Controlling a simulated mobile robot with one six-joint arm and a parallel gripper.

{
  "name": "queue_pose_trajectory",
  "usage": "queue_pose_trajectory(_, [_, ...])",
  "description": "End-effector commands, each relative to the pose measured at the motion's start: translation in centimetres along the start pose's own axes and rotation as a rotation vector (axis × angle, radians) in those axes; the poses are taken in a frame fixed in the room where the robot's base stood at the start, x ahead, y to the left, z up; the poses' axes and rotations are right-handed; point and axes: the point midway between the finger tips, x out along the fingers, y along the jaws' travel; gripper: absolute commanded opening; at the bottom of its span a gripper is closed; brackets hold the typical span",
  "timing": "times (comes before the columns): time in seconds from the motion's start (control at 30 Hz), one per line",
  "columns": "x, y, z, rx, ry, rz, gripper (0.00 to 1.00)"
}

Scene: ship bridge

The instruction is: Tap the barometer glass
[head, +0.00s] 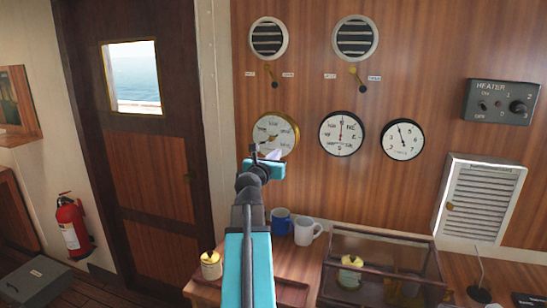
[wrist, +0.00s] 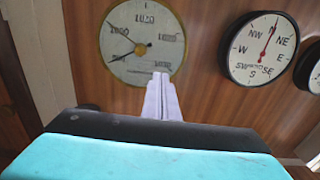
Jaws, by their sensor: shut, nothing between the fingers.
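The barometer (head: 275,133) is a round brass-rimmed gauge with a cream dial on the wood-panelled wall, the leftmost of three round gauges. In the head view my arm and gripper (head: 268,154) cover its lower left part. In the wrist view the barometer's dial (wrist: 140,42) shows numbers and dark needles, and its lower edge is beside my gripper's tips. My gripper (wrist: 160,78) is shut and empty, with its pale fingers together, pointing at the wall near the dial's lower right. I cannot tell whether the tips touch the glass.
A compass-marked dial (head: 342,133) and another dial (head: 403,139) hang to the right. Two vents with small levers are above. Below stand a blue mug (head: 281,222), a white mug (head: 307,230), a yellow-lidded jar (head: 210,265) and a glass case (head: 385,245). A door (head: 135,150) is at left.

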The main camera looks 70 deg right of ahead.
Motion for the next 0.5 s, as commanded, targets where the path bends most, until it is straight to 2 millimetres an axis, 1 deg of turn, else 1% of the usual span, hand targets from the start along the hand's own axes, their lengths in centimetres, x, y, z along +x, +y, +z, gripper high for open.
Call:
queue_pose_trajectory(0.03, [0.8, 0.0, 0.1, 0.000, 0.001, -0.001, 0.00])
queue_pose_trajectory(0.2, [2.4, 0.0, 0.1, 0.000, 0.000, -0.001, 0.00])
queue_pose_trajectory(0.4, [4.1, 0.0, 0.1, -0.001, 0.000, -0.001, 0.00])
queue_pose_trajectory(0.5, [4.6, 0.0, 0.1, -0.001, 0.000, 0.000, 0.00])
